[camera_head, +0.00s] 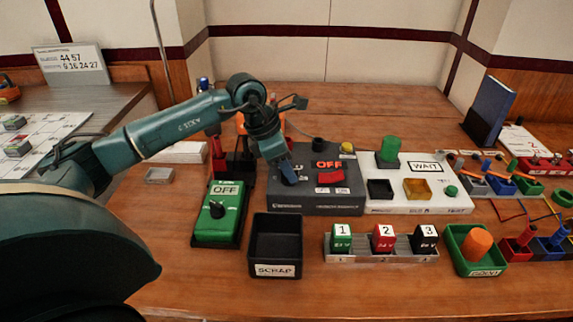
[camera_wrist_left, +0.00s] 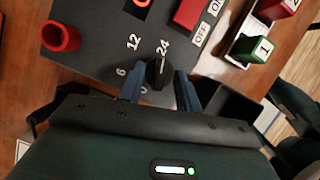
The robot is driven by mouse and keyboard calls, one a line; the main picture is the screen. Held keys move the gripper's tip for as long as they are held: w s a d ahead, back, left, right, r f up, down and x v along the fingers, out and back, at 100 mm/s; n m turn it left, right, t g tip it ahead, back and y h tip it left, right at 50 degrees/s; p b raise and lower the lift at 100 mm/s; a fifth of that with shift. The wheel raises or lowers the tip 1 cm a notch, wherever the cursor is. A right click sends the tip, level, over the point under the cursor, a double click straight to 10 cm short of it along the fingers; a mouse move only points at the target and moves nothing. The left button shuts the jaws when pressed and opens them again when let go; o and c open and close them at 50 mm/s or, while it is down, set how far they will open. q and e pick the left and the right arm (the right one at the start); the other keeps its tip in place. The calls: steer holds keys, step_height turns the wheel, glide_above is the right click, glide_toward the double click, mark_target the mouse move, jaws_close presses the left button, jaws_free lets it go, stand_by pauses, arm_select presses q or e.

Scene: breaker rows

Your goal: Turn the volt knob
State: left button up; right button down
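The volt knob (camera_wrist_left: 158,73) is a black knob on the dark grey panel (camera_wrist_left: 95,50), with white marks 6, 12 and 24 around it and a partly covered 0. Its narrow end seems to point near the 24. My left gripper's blue fingers (camera_wrist_left: 160,88) stand on either side of the knob, open, with small gaps visible. In the head view my left gripper (camera_head: 288,174) reaches down onto the left part of the panel (camera_head: 315,197) and hides the knob there. My right gripper is not in view.
The panel also has a red OFF display (camera_head: 328,164), a red switch (camera_head: 331,177) and a red ring (camera_wrist_left: 61,36). A green OFF box (camera_head: 221,212) and black SCRAP bin (camera_head: 275,248) stand close by. A white WAIT panel (camera_head: 420,197) adjoins on the right.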

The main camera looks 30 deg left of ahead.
arm_select(q)
steer(key=v, duration=1.3)
steer(key=shift+p, duration=0.4)
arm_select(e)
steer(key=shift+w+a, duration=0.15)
arm_select(q)
steer(key=shift+w+r, duration=0.1)
steer(key=shift+r, duration=0.05)
